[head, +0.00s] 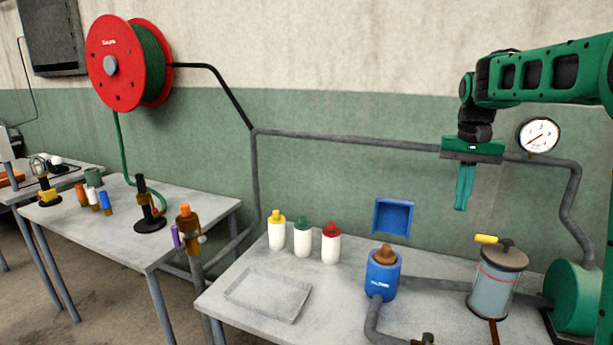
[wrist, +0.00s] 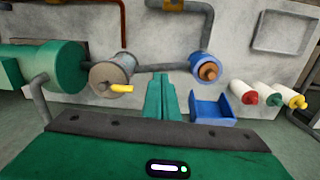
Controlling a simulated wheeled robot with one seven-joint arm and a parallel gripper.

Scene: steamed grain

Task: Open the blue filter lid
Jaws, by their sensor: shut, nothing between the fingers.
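The blue filter (head: 382,278) is a blue cylinder with a brown knobbed top, standing on the right-hand table. It also shows in the wrist view (wrist: 201,66), right of my gripper. Its brown lid part (head: 385,256) sits on top of the blue body. My gripper (head: 462,207) hangs above the table, to the right of and higher than the filter, fingers pointing down. The fingers (wrist: 161,78) are together and empty, apart from everything.
A grey canister (head: 497,283) with a yellow handle (head: 487,239) stands right of the filter. A blue wall bin (head: 393,217) is behind it. White bottles with yellow, green and red (head: 331,243) caps and a shallow tray (head: 268,294) are left. A pipe and gauge (head: 538,135) run along the wall.

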